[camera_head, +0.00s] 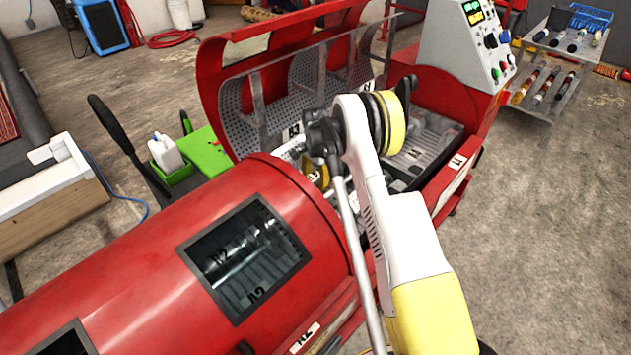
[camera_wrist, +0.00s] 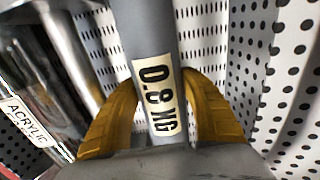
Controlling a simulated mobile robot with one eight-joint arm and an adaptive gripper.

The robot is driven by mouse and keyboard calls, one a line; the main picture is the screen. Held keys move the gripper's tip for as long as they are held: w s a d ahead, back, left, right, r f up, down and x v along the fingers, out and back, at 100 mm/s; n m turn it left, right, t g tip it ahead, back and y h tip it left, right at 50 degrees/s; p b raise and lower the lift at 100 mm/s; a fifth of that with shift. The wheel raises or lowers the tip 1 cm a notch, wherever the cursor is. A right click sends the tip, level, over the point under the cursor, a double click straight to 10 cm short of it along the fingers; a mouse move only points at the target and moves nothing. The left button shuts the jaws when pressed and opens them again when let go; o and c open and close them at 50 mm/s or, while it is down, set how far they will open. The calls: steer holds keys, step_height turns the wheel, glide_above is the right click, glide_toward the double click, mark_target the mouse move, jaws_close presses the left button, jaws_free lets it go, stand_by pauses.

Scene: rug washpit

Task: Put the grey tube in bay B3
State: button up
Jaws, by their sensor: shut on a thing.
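The grey tube (camera_wrist: 150,30) carries a cream label reading "0.8 KG" and runs up the middle of the wrist view. My gripper (camera_wrist: 160,85) has its yellow fingers closed on both sides of it. In the head view my gripper (camera_head: 318,178) is mostly hidden behind my arm, low inside the open section of the red machine (camera_head: 430,90). I cannot make out the grey tube there. A front-edge plate (camera_head: 457,162) is too small to read, so I cannot tell which bay is B3.
A dark, shiny item with an "ACRYLIC" label (camera_wrist: 28,115) and a metal bar (camera_wrist: 72,50) lie left of the tube. Perforated walls stand close on the right. The red drum (camera_head: 140,260) has a closed window showing A2 plates. A rack (camera_head: 550,75) holds several tubes.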

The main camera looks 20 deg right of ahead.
mark_target(316, 173)
steer(key=o, duration=1.4)
steer(key=shift+o, duration=0.2)
step_height(316, 173, up, 12)
steer(key=p, duration=0.5)
steer(key=s+a+r+n+t, duration=0.1)
steer(key=s+a+r+n, duration=0.15)
steer(key=s+r, duration=0.4)
steer(key=s+a+r+n+t, duration=0.1)
steer(key=s+a+r+n, duration=0.15)
steer(key=r, duration=0.75)
steer(key=s+a+r+n+t, duration=0.1)
steer(key=s+a+r+n, duration=0.1)
steer(key=s+a+r, duration=0.45)
steer(key=s+a+r+n+t, duration=0.1)
steer(key=s+n+t, duration=0.1)
steer(key=s, duration=0.8)
steer(key=s+a+r+n+t, duration=0.1)
steer(key=s+n, duration=0.3)
steer(key=s, duration=0.7)
steer(key=shift+a+n+t, duration=0.3)
steer(key=shift+a+t, duration=0.3)
